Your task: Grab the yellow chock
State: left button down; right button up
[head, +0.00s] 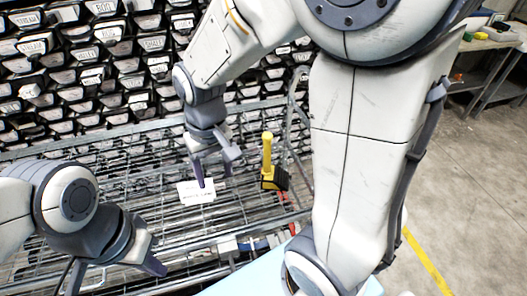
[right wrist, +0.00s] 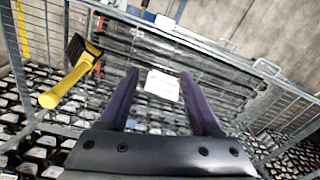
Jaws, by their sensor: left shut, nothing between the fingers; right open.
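The yellow chock (head: 267,155) has a yellow handle standing up from a dark base. In the head view it is at the right side of a wire mesh cart, just right of my right gripper (head: 214,170). In the right wrist view the chock (right wrist: 66,83) is at the left, outside the fingers, its handle end toward the camera. My right gripper (right wrist: 158,80) is open with nothing held, and apart from the chock. My left gripper (head: 150,265) is shut and empty at the lower left, well away from the chock.
The metal cart (head: 130,200) has mesh sides and rails around the chock. A white card (head: 196,192) lies in it, below my right fingers. Racks of core liners (head: 80,60) fill the back left. A workbench (head: 490,42) stands at the far right, with open floor before it.

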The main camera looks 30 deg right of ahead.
jog(key=w+d+r+m+p, duration=0.35)
jog(key=w+d, duration=0.25)
jog(key=d, duration=0.4)
jog(key=m+p, duration=0.3)
jog(key=m, duration=0.1)
send_over(267, 143)
jog(key=d, duration=0.1)
jog(key=shift+w+f+h, duration=0.15)
jog(key=shift+w+f, duration=0.05)
jog(key=shift+f, duration=0.25)
jog(key=shift+w+f+h, duration=0.15)
jog(key=shift+f, duration=0.3)
notch_tip(267, 143, down, 4)
jog(key=shift+r, duration=0.1)
notch_tip(267, 143, down, 5)
jog(key=shift+a+f+p, duration=0.1)
jog(key=shift+a+p, duration=0.05)
jog(key=shift+p, duration=1.1)
jog(key=shift+w+f, duration=0.1)
jog(key=shift+f, duration=0.3)
grip_shut()
pick_arm(q)
notch_tip(267, 143, up, 11)
pick_arm(e)
jog(key=shift+w+r, duration=0.1)
